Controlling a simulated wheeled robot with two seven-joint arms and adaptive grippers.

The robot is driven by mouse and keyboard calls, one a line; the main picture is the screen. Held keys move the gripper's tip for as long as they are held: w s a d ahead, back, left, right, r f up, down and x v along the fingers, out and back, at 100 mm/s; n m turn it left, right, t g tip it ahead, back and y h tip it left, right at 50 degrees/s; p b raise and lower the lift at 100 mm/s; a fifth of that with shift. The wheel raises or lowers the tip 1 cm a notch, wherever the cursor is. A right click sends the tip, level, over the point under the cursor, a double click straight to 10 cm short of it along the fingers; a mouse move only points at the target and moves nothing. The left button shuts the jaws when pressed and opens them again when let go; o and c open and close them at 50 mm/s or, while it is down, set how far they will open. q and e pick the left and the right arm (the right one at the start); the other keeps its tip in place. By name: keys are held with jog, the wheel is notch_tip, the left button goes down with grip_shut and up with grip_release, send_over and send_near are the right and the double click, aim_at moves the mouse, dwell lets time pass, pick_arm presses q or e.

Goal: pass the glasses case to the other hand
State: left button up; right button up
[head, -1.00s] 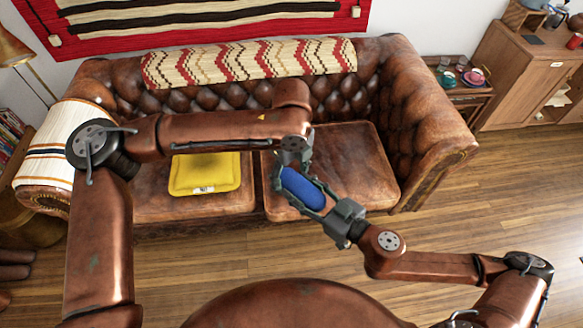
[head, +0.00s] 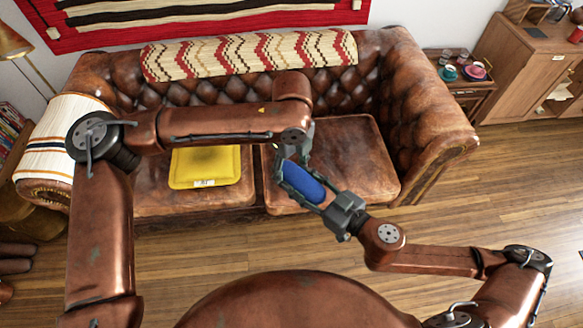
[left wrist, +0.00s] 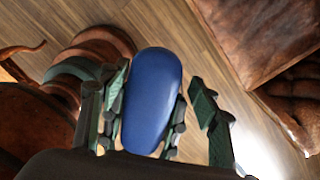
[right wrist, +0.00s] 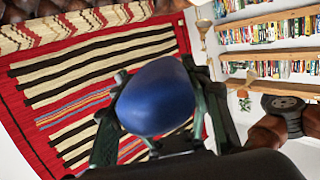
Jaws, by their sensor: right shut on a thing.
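The blue glasses case (head: 304,184) is a rounded oblong held in the air in front of the sofa. My right gripper (head: 318,194) is shut on it from the lower right. In the right wrist view the case (right wrist: 156,97) sits between the right fingers. My left gripper (head: 293,152) is at the case's upper-left end, partly hidden by its own arm. In the left wrist view the case (left wrist: 151,102) lies between the left fingers, which are spread. A clear gap shows between the case and the right-hand finger there.
A brown leather sofa (head: 345,165) stands behind the grippers, with a yellow cushion (head: 205,167) on its left seat. A side table (head: 470,88) with cups stands at right, beside a wooden cabinet (head: 530,65). Wooden floor (head: 440,215) is open in front.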

pick_arm(q)
jog(key=shift+o, duration=0.5)
notch_tip(320, 180, up, 12)
pick_arm(e)
jog(key=shift+w+a+f, duration=0.1)
jog(key=shift+w+f, duration=0.05)
jog(key=shift+f, duration=0.05)
pick_arm(q)
jog(key=f+n+y, duration=0.1)
jog(key=f+n+t+y, duration=0.1)
jog(key=f, duration=0.1)
jog(key=f+n+y, duration=0.1)
jog(key=f, duration=0.1)
jog(key=shift+w+a+n+t, duration=0.2)
jog(key=shift+a+n+t, duration=0.1)
jog(key=shift+a+n, duration=0.1)
jog(key=shift+w+a+f+n+y, duration=0.15)
jog(key=shift+a+f+n+y, duration=0.25)
jog(key=shift+f+y, duration=0.15)
jog(key=x, duration=1.1)
jog(key=shift+w+f, duration=0.25)
jog(key=shift+f, duration=0.05)
pick_arm(e)
jog(key=w+a+f+n+g+y, duration=0.4)
jog(key=f+g, duration=0.1)
jog(key=shift+n, duration=0.3)
